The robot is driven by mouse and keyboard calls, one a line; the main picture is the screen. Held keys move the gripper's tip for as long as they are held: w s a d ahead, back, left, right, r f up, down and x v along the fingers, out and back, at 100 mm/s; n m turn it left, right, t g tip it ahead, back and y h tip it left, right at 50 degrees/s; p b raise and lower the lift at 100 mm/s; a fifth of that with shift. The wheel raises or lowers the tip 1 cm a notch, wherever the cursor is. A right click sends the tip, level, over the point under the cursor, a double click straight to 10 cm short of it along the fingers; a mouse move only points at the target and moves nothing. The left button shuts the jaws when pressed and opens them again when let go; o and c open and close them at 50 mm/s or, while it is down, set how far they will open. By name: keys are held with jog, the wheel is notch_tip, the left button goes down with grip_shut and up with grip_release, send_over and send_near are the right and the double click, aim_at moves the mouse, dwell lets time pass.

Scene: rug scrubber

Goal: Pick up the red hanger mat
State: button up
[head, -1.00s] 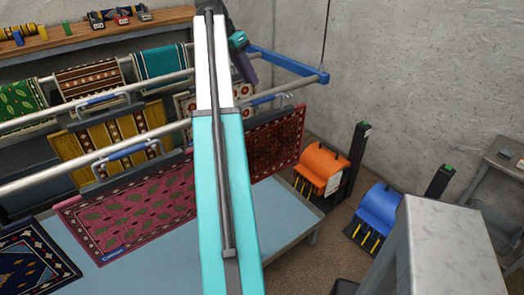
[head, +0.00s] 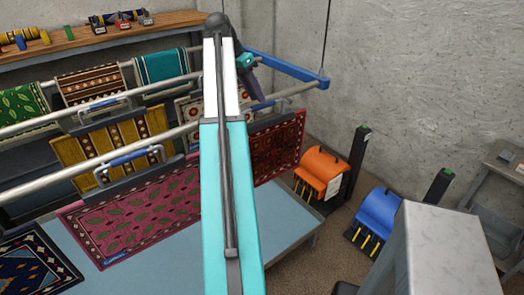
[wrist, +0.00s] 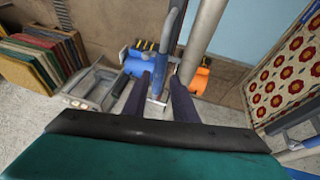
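The dark red patterned hanger mat (head: 278,146) hangs from the front rail in the head view, its left part hidden behind my arm. My gripper (head: 254,88) is above the rail near the mat's top, partly hidden by my arm, with dark fingers pointing down. In the wrist view my gripper's fingers (wrist: 162,92) are apart. A blue bar (wrist: 167,50) shows between and beyond the fingertips; I cannot tell whether they touch it. The red mat is not clearly visible in the wrist view.
A pink mat (head: 135,212) and a yellow mat (head: 82,150) hang to the left. A blue bracket (head: 290,68) joins the rail ends. A cream-and-red mat (wrist: 288,75) is at right in the wrist view. Orange (head: 320,168) and blue (head: 376,210) machines stand on the floor.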

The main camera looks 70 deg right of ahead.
jog(key=shift+p+x, duration=0.6)
jog(key=shift+x, duration=1.3)
jog(key=shift+a, duration=0.1)
jog(key=shift+c, duration=0.4)
grip_shut()
jog(key=shift+r, duration=0.15)
